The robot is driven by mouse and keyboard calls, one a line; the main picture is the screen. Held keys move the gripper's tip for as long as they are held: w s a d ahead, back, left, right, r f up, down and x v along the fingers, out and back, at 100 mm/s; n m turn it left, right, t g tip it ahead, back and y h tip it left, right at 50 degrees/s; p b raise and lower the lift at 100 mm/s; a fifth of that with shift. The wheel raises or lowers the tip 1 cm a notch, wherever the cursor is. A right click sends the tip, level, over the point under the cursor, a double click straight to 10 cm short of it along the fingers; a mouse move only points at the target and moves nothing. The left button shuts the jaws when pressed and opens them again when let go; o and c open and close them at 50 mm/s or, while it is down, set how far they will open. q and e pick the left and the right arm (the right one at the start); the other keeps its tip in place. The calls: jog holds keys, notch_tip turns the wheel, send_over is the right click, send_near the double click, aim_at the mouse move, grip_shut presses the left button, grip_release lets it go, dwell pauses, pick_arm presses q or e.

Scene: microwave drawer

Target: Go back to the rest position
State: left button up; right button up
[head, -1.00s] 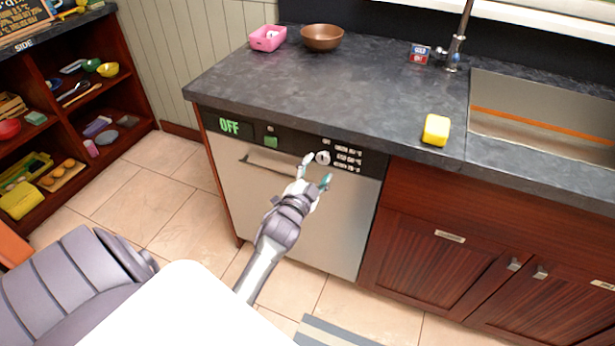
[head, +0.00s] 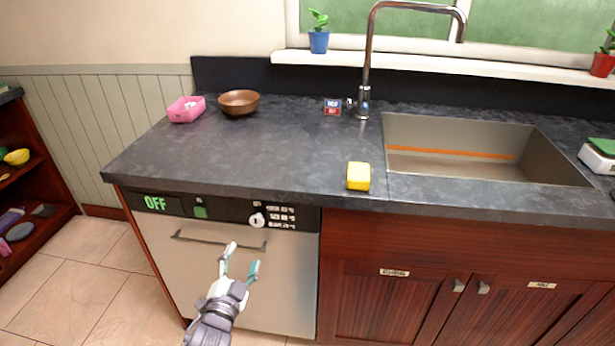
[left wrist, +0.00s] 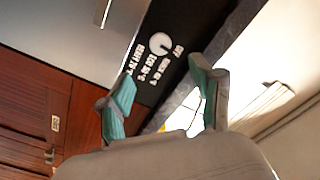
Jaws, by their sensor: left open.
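My left gripper (head: 240,262) is open and empty in front of the dishwasher door (head: 180,260), below its knob. Its two teal-padded fingers also show apart in the left wrist view (left wrist: 163,95), with nothing between them. The dishwasher is closed, with a bar handle (head: 218,242), a white knob (head: 257,219) and a green "OFF" display (head: 155,203). The knob also shows in the left wrist view (left wrist: 160,43). My right gripper is not in view.
A sink (head: 470,150) with a tall faucet (head: 366,60) is at the right. Wooden cabinets (head: 420,290) stand beside the dishwasher. Shelves (head: 25,180) are at the far left.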

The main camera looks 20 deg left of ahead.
pick_arm(q)
jog(key=s+d+f+n+g+h+p, duration=0.1)
jog(key=s+d+f+g, duration=0.25)
jog(key=f, duration=0.65)
jog(key=s+d+f+g+h, duration=0.2)
jog(key=s+d+f, duration=0.15)
jog(key=f, duration=0.65)
jog(key=s+d+f+n+g+h+p, duration=0.1)
jog(key=s+d+f+g, duration=0.3)
jog(key=f, duration=0.7)
jog(key=s+f+g, duration=0.3)
jog(key=s+f, duration=0.4)
jog(key=s, duration=0.8)
jog(key=s+f+n+g+p, duration=0.1)
jog(key=s+f+g, duration=0.3)
jog(key=s, duration=1.1)
notch_tip(320, 180, down, 3)
jog(key=shift+f+n, duration=0.1)
jog(key=shift+n, duration=0.2)
